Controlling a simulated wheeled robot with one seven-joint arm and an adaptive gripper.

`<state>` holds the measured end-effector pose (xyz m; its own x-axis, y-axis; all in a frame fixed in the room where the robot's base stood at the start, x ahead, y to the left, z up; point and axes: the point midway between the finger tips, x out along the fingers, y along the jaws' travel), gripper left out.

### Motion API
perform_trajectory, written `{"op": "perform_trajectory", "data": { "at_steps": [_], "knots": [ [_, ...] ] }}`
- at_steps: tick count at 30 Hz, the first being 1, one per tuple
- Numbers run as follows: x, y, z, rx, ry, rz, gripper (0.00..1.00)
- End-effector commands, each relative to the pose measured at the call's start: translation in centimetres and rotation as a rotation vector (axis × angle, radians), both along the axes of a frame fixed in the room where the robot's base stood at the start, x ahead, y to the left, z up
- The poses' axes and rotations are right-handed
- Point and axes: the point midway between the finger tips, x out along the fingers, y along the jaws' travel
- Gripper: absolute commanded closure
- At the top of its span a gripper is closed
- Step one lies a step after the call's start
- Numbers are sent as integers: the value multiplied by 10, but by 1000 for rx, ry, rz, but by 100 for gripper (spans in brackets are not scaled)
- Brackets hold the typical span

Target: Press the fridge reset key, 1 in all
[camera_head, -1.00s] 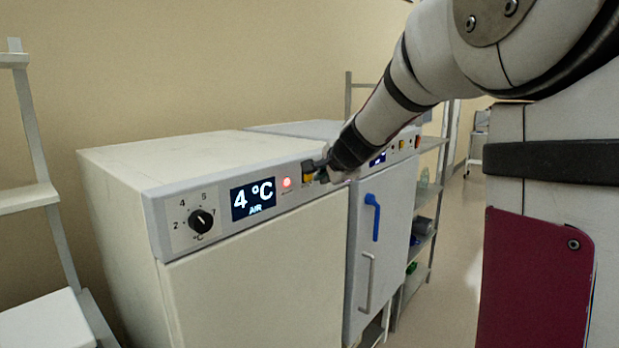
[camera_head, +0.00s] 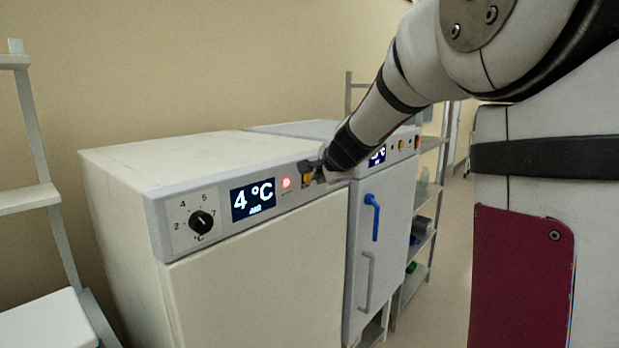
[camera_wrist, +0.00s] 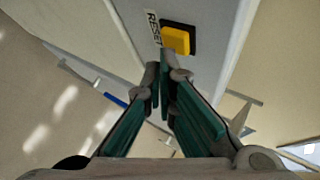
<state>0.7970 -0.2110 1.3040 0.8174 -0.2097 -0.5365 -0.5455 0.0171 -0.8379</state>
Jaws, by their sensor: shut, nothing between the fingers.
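The yellow fridge reset key (camera_wrist: 176,39) sits in a dark square surround beside a "RESET" label (camera_wrist: 153,28) in the wrist view. In the head view the key (camera_head: 307,179) is a small yellow patch, partly hidden by my gripper.
A red lamp (camera_head: 287,183) glows on the panel, and a black dial (camera_head: 201,222) is at its left. A second unit with a blue handle (camera_head: 374,216) stands to the right, then a metal shelf (camera_head: 424,240). A white rack (camera_head: 40,150) is at left.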

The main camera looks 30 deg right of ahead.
Motion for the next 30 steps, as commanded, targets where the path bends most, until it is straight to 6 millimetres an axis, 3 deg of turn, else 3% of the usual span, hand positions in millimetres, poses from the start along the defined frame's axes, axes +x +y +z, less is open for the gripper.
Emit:
{"op": "perform_trajectory", "data": {
  "at_steps": [30],
  "knots": [
    [8, 3, 0, -1, 1, 0, 100]
  ]
}}
